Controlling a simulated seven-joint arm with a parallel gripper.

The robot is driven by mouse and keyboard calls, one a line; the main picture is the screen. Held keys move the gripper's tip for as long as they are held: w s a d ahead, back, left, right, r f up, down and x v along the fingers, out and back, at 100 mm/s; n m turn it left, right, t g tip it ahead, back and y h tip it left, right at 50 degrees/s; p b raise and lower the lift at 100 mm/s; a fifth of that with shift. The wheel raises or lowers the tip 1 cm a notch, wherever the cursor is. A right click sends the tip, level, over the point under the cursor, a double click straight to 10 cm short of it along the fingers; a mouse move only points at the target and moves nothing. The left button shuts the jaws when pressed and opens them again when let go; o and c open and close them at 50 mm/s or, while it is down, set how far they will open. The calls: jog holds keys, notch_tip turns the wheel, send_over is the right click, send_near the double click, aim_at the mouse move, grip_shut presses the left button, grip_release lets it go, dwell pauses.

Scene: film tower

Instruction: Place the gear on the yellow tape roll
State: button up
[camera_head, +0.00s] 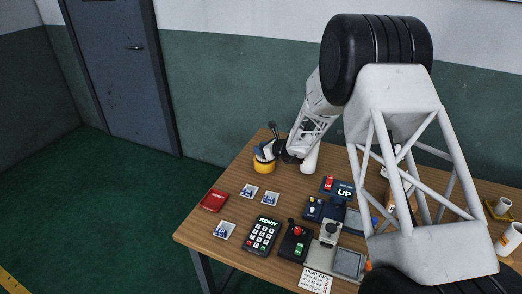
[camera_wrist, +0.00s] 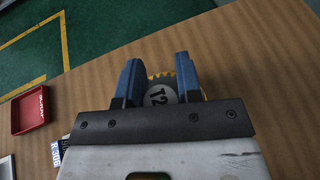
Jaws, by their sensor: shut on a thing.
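The yellow tape roll (camera_head: 264,166) stands near the table's far left edge. My gripper (camera_head: 267,152) is directly over it, fingers pointing toward it. In the wrist view, the two blue fingers of my gripper (camera_wrist: 157,80) are shut on a pale round piece marked "12", which I take to be the gear (camera_wrist: 160,95). A yellow, jagged-looking rim (camera_wrist: 188,77) shows behind and beside this piece. The fingers and palm hide much of both. I cannot tell whether the gear touches the roll.
A red tray (camera_head: 213,200) and several blue-and-white cards (camera_head: 249,191) lie nearby on the wooden table. A keypad reading READY (camera_head: 262,235), a joystick box (camera_head: 295,242) and a sign reading UP (camera_head: 344,190) stand toward the front and right. The tabletop left of the roll is narrow.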

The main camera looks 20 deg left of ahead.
jog(key=shift+f, duration=0.3)
jog(key=shift+f, duration=0.1)
jog(key=o, duration=0.9)
jog(key=shift+o, duration=0.2)
jog(key=shift+v, duration=1)
jog(key=v, duration=1)
jog(key=shift+r, duration=0.25)
